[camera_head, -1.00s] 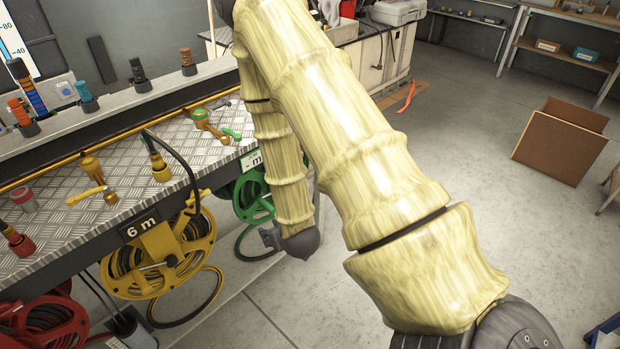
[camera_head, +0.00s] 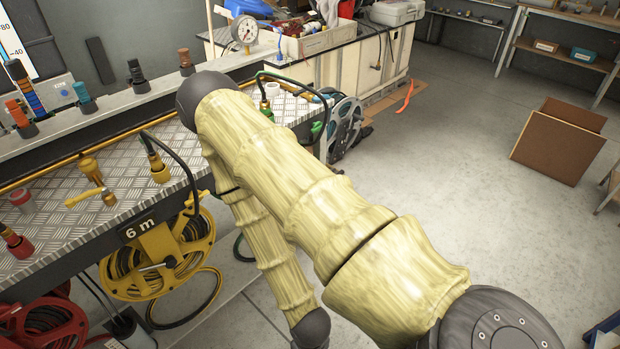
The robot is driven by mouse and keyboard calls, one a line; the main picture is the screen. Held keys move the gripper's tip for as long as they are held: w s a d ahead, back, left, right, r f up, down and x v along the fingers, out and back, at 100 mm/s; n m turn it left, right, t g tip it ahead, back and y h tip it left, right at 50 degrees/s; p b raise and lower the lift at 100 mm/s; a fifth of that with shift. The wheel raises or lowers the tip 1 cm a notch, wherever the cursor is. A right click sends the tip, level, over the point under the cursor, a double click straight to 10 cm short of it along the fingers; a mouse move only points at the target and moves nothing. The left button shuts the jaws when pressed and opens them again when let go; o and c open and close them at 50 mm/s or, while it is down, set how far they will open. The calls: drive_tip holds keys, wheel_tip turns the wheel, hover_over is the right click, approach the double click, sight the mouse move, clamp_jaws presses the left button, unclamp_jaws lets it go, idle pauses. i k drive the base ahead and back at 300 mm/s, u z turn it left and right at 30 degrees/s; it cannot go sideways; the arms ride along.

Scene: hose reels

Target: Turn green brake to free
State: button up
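The green reel and its brake are hidden behind my pale yellow arm. Only a piece of dark green hose (camera_head: 238,247) shows, low beside the arm. A green hose fitting (camera_head: 267,108) with a dark green hose stands on the bench behind the arm. A small green part (camera_head: 316,130) shows at the right end of the bench; I cannot tell whether it is a handle. My gripper is not in view; the lower arm link runs down to a dark joint at the bottom edge.
A yellow reel (camera_head: 166,262) marked 6 m and a red reel (camera_head: 42,325) hang under the bench front. A grey-blue reel (camera_head: 345,126) stands beyond the bench end. A brown board box (camera_head: 561,140) stands on the floor at right. The floor between is clear.

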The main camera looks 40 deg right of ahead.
sight(316, 127)
drive_tip(key=z, duration=0.9)
drive_tip(key=k, duration=0.3)
drive_tip(key=z, duration=0.45)
drive_tip(key=i, duration=0.4)
